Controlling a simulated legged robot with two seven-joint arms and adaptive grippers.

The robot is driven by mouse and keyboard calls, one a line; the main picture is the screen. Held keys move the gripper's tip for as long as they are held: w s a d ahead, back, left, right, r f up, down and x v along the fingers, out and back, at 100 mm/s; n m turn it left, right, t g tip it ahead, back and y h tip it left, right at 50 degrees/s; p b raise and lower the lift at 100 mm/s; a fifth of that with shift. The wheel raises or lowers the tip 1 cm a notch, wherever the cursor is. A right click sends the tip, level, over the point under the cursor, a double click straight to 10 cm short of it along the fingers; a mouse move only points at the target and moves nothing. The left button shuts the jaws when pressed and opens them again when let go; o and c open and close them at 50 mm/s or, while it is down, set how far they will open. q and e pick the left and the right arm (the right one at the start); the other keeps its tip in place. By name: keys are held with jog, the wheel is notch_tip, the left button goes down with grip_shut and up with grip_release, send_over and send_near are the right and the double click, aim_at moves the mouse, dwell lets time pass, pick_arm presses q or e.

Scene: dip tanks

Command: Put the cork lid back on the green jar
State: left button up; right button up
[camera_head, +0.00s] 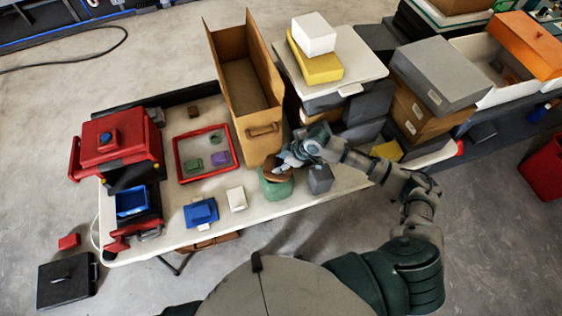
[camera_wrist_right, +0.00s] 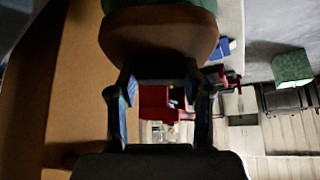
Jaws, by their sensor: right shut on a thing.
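The green jar (camera_head: 276,188) stands near the front edge of the white table, in front of the tall brown cardboard box. The brown cork lid (camera_head: 275,173) is at the jar's mouth. My right gripper (camera_head: 284,163) is shut on the lid from behind and above. In the right wrist view the lid (camera_wrist_right: 158,45) sits between the fingertips of the gripper (camera_wrist_right: 160,74), with a strip of the green jar (camera_wrist_right: 203,5) past it. I cannot tell whether the lid is seated or just above the rim. My left gripper is not in view.
The tall open cardboard box (camera_head: 258,130) stands close behind the jar. A dark grey block (camera_head: 320,180) is just right of the jar. A white block (camera_head: 237,199) and a blue item (camera_head: 201,212) lie to the left. A red-rimmed tray (camera_head: 181,171) is farther left.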

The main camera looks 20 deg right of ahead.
jog(key=shift+a+r, duration=0.1)
jog(key=shift+a, duration=0.8)
jog(key=shift+d+p, duration=0.3)
jog(key=shift+d, duration=0.75)
jog(key=shift+a, duration=0.45)
jog(key=shift+a+r, duration=0.1)
jog(key=shift+a, duration=0.05)
jog(key=shift+d+p, duration=0.25)
jog(key=shift+p, duration=0.25)
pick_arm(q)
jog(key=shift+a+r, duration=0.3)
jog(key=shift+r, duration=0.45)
pick_arm(e)
jog(key=shift+d, duration=0.1)
